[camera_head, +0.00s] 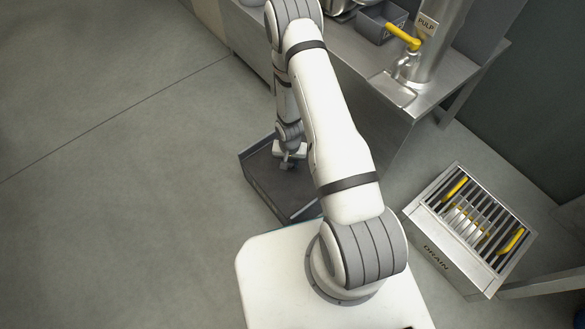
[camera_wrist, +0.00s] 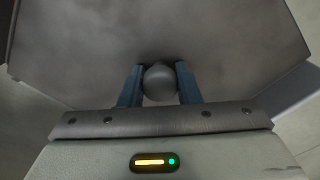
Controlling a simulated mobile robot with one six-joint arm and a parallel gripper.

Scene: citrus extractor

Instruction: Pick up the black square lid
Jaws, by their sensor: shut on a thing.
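The black square lid (camera_wrist: 230,40) fills most of the wrist view as a dark grey flat surface with cut-looking corners. A round grey knob (camera_wrist: 159,83) stands at its middle. My gripper (camera_wrist: 160,72) has its two blue fingers shut on this knob, one on each side. In the head view my gripper (camera_head: 288,163) points down over the dark square lid (camera_head: 278,188), which shows at a dark square bin on the floor, partly behind my arm. I cannot tell whether the lid rests on the bin or is slightly above it.
A steel counter (camera_head: 352,72) stands behind and to the right, with a grey bin (camera_head: 381,24) and a yellow-handled spout (camera_head: 404,38) marked PULP. A drain grate box (camera_head: 466,222) with yellow handles lies at right. The floor to the left is clear.

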